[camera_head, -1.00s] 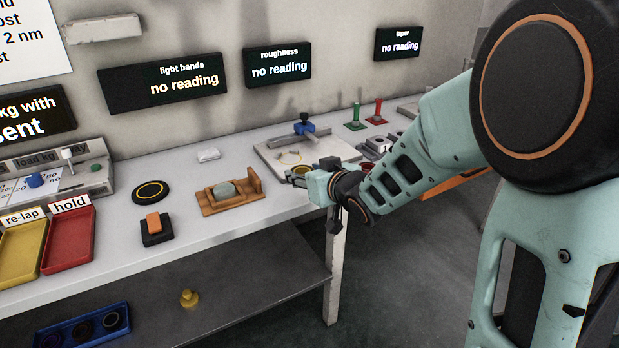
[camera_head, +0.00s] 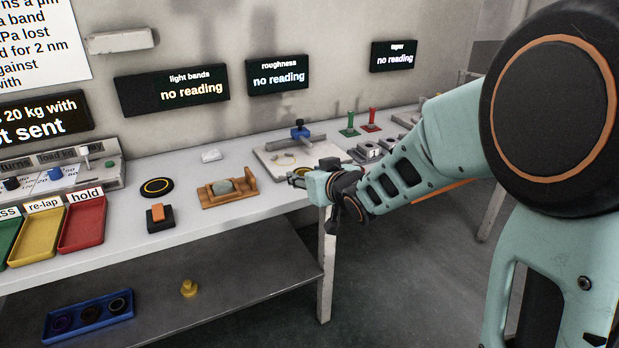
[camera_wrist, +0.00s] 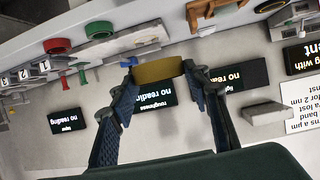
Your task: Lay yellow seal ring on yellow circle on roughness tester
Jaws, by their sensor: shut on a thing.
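The yellow seal ring (camera_wrist: 157,70) is held edge-on between the two fingertips of my gripper (camera_wrist: 160,72) in the wrist view. In the head view my gripper (camera_head: 301,181) is at the bench's front edge, just in front of the roughness tester (camera_head: 318,150). The tester is a pale plate with a blue stylus holder (camera_head: 300,132) on a post at its back. A faint yellowish ring mark (camera_head: 284,159) shows on the plate's left part. I cannot tell the gap between the ring and the plate.
Left of the tester are a wooden fixture (camera_head: 247,197) with a grey-green piece, a black disc (camera_head: 157,188) and an orange-topped block (camera_head: 160,213). Numbered grey blocks (camera_head: 366,154) and green and red stands (camera_head: 371,127) are to the right. Trays (camera_head: 83,222) are at far left.

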